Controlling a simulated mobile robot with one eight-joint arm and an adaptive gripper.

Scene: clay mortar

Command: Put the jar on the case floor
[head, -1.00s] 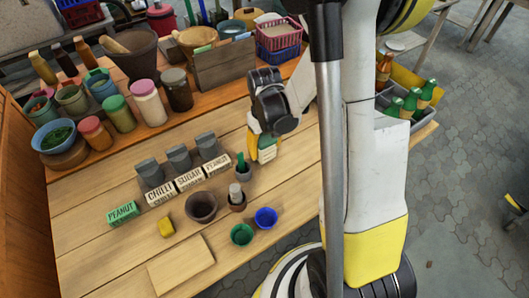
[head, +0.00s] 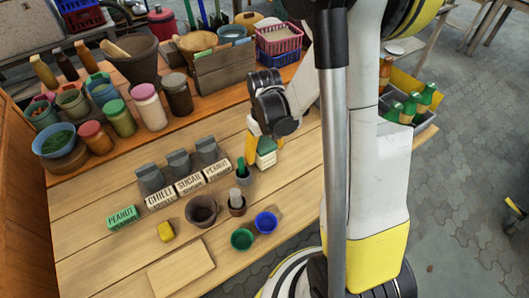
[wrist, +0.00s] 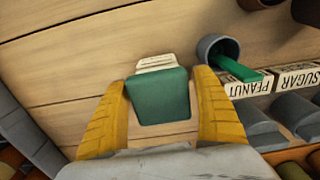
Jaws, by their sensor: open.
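My gripper (wrist: 160,115) is open above the bare table, its yellow fingers on either side of a green-topped thing (wrist: 160,97) with a pale lower part. It also shows between the fingers in the head view (head: 266,144). I cannot tell whether it is the jar or whether the fingers touch it. A grey case (head: 390,123) holding green bottles is at the right, partly hidden by my arm. Its floor is not visible.
Cream signs (head: 189,186), small cups (head: 242,239) and a brown pot (head: 201,210) are left of and in front of my gripper. A wooden board (head: 181,268) lies at the front.

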